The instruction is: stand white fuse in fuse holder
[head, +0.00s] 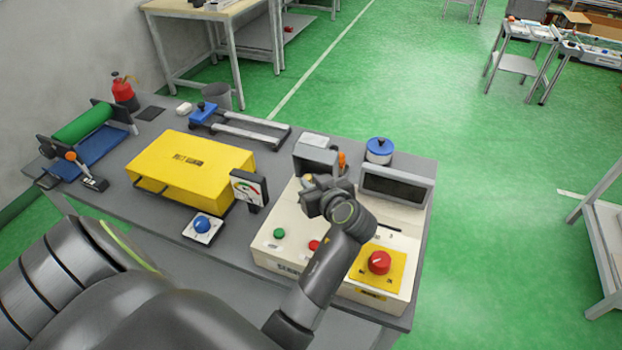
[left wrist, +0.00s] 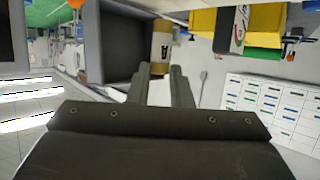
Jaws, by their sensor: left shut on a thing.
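The white fuse (left wrist: 165,42), a short cylinder with brass-coloured end caps and a dark letter on its white band, is between the fingertips of my left gripper (left wrist: 160,78) in the left wrist view. The gripper is shut on it. In the head view my left gripper (head: 318,193) is above the cream machine panel (head: 287,222), in front of a grey open-fronted box (head: 316,155). Only a small yellowish bit of the fuse (head: 308,178) shows beside the gripper there. I cannot make out the fuse holder; my gripper and wrist cover part of the panel. My right gripper is not in view.
The panel carries a green button (head: 279,233), a red button (head: 314,245), a red knob (head: 379,262) and a dark screen housing (head: 394,187). A gauge (head: 249,189) and a yellow case (head: 188,168) stand to the left. A blue-lidded pot (head: 379,150) stands behind.

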